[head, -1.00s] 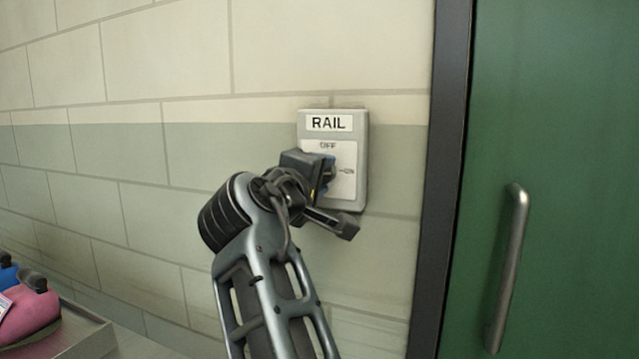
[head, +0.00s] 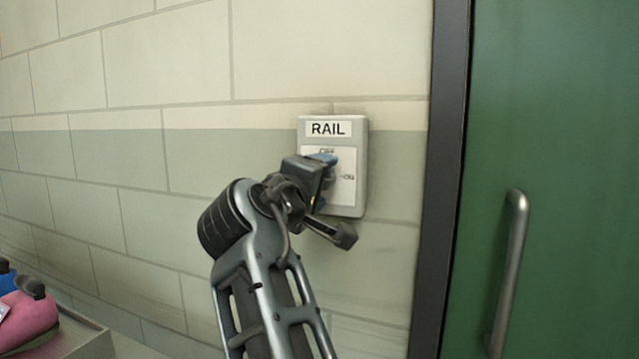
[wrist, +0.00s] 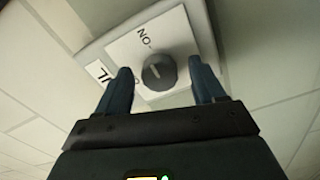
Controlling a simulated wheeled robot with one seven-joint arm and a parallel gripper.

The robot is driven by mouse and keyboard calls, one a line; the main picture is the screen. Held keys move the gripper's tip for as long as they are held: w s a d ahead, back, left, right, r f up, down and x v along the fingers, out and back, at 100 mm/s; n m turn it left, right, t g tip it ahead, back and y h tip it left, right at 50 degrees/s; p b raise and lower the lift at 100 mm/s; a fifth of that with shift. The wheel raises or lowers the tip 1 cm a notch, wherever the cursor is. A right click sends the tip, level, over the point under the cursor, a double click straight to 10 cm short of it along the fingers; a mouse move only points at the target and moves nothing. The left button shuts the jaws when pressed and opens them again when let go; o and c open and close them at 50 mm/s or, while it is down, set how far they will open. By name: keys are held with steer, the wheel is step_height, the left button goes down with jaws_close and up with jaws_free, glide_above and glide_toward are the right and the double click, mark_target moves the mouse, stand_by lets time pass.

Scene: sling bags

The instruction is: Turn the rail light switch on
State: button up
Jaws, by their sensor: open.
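The rail switch is a grey wall box (head: 357,195) with a RAIL label and a white plate marked OFF at the top and ON at the right. Its round dark knob (wrist: 159,72) shows in the wrist view; the short white mark on it lies left of centre, towards the OFF side. ON is above the knob in that view. My gripper (head: 326,180) is at the box, and its body hides the knob in the head view. In the wrist view my gripper (wrist: 160,65) is open, with one blue finger on each side of the knob and visible gaps between.
A green door (head: 560,120) with a metal handle (head: 509,270) and dark frame (head: 446,180) stands to the right. A pink bag (head: 28,318) and a blue one lie on a ledge at the lower left. The block wall around the box is clear.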

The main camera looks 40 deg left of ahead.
steer(key=v, duration=0.7)
steer(key=shift+s+b, duration=0.4)
steer(key=shift+b, duration=0.05)
steer(key=shift+d, duration=0.1)
